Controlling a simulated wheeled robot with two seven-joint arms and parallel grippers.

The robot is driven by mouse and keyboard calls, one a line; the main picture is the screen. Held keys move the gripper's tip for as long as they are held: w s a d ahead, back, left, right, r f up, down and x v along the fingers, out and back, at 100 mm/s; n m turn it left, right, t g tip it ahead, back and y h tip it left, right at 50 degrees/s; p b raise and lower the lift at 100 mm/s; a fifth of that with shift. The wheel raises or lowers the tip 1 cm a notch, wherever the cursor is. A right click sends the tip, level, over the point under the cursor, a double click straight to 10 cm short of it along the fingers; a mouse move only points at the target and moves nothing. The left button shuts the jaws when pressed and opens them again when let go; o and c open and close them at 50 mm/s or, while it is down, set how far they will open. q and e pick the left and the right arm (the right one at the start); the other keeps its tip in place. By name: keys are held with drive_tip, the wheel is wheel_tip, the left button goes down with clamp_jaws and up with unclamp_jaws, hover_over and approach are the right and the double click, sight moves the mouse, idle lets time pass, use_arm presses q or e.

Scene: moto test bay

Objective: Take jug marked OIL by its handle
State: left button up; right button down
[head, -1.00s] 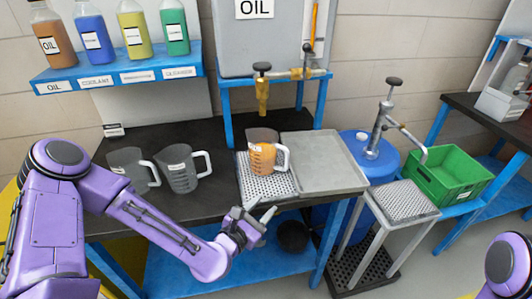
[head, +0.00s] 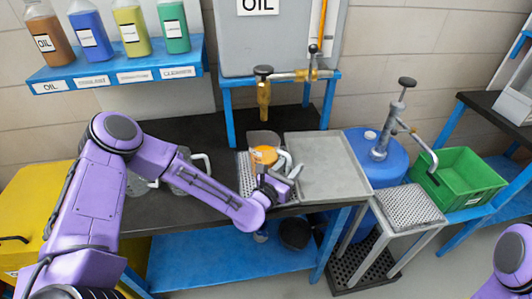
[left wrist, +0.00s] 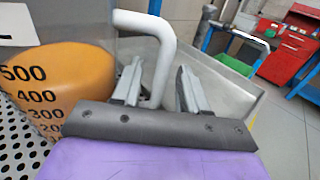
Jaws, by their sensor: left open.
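A clear jug with orange-brown liquid (head: 265,154) stands upright on a perforated drip grate on the dark bench, under a brass tap. Its label is not readable now. In the left wrist view the jug (left wrist: 62,80) shows black marks up to 500. Its white handle (left wrist: 160,28) comes down between the fingers of my left gripper (left wrist: 158,76), one finger on each side. My left gripper (head: 288,171) is open at the right side of the jug and partly covers it in the head view. My right gripper is out of view.
Two clear jugs stand behind my left forearm, largely hidden; one handle (head: 203,160) shows. A grey tray (head: 335,170) lies right of the grate. A shelf (head: 120,74) holds several bottles. A green crate (head: 458,180) and a blue drum (head: 372,160) stand right.

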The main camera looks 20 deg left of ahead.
use_arm(q)
drive_tip(key=shift+w+d, duration=0.1)
drive_tip(key=shift+w, duration=0.5)
drive_tip(key=shift+c, duration=0.2)
clamp_jaws()
drive_tip(key=shift+r, duration=0.15)
